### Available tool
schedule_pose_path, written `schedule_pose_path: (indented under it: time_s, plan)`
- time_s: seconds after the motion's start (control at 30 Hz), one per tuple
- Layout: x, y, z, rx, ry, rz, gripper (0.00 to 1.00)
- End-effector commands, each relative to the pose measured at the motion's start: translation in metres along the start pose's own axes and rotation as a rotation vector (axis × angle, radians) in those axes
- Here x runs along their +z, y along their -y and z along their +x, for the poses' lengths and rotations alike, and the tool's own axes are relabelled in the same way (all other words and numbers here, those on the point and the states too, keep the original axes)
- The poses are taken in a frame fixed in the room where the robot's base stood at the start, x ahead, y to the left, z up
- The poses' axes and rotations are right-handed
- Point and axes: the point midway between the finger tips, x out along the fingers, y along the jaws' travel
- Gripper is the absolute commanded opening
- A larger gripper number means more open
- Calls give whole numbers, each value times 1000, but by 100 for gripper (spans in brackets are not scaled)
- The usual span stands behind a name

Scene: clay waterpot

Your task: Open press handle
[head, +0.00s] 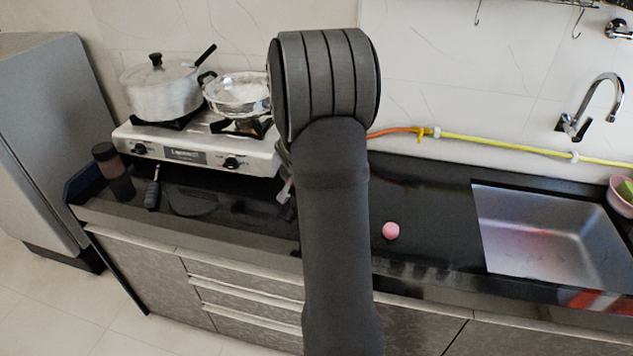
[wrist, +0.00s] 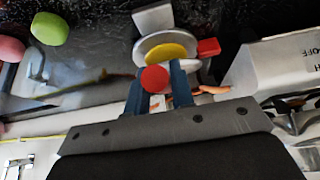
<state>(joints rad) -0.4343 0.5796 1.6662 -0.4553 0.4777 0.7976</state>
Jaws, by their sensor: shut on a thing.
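In the wrist view, a metal press (wrist: 166,42) shows with round plates and a yellow disc (wrist: 165,52). A round red knob (wrist: 155,78), which looks like the end of the press handle, is between the two blue fingers of my gripper (wrist: 157,92). The fingers are shut on it. A second red piece (wrist: 209,47) sticks out at the press's right side. In the head view my arm hides the gripper and nearly all of the press. How far the handle is raised cannot be told.
A silver stove (head: 200,148) with a lidded pot (head: 160,90) and a pan (head: 238,95) stands left of my arm. A pink ball (head: 391,231) lies on the black counter, right of my arm. A sink (head: 550,235) and faucet (head: 598,105) are further right. A yellow hose (head: 500,144) runs along the wall.

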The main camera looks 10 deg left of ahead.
Motion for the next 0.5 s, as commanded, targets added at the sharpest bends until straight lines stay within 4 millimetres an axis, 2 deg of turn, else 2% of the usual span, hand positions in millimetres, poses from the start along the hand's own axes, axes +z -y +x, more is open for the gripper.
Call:
schedule_pose_path:
  time_s: [0.5]
  plan:
    - [-5,0,-4,0,-1,-1,13]
